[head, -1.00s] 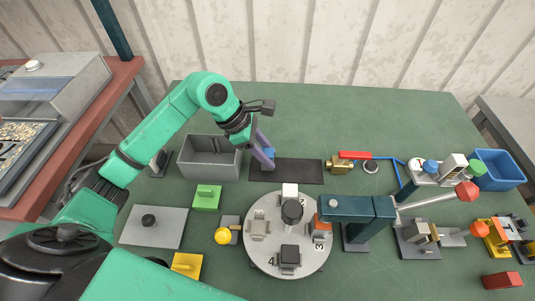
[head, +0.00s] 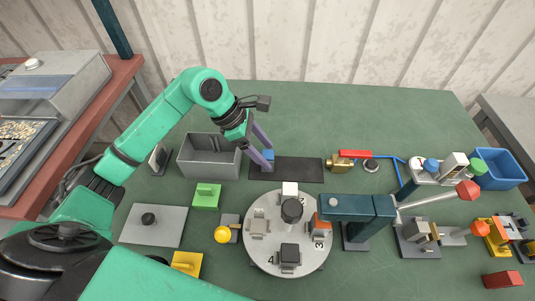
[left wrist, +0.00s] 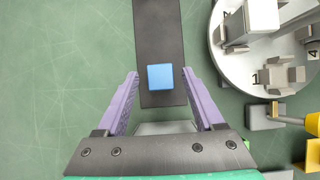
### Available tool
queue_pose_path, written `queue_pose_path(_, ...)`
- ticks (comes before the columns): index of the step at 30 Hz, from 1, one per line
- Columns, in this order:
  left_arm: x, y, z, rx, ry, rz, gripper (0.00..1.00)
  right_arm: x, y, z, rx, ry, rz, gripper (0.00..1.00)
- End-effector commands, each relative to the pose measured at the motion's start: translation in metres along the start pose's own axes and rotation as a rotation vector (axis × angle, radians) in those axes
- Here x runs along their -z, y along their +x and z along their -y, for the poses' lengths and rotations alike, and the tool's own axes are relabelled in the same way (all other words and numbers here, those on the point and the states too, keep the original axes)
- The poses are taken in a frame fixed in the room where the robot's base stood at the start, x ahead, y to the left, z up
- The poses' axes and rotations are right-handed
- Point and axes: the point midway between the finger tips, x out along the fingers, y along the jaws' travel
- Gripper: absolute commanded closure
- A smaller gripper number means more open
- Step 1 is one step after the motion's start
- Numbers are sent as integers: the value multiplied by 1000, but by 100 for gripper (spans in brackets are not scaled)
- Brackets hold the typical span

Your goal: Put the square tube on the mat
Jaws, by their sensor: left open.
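The square tube, a small blue block-like piece (left wrist: 160,77), rests on the near part of the black mat (left wrist: 158,30) in the left wrist view. In the head view the tube (head: 268,154) is at the left end of the mat (head: 300,170). My left gripper (head: 269,159) has its two purple fingers spread either side of the tube. In the left wrist view the open gripper (left wrist: 160,73) shows a gap between each finger and the tube. My right gripper is not in view.
A grey open bin (head: 209,158) stands left of the mat. A round numbered turntable (head: 262,264) is in front of it. A brass valve with a red handle (head: 355,155) stands to the right. Green table behind the mat is clear.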

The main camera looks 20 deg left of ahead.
Motion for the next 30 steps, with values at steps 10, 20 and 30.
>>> queue_pose_path(10,1,-87,-1,-4,-1,-1,31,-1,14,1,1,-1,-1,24)
queue_pose_path(20,0,-101,0,0,-1,0,31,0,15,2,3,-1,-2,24)
queue_pose_path(30,0,-101,0,0,-1,-1,31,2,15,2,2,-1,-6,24)
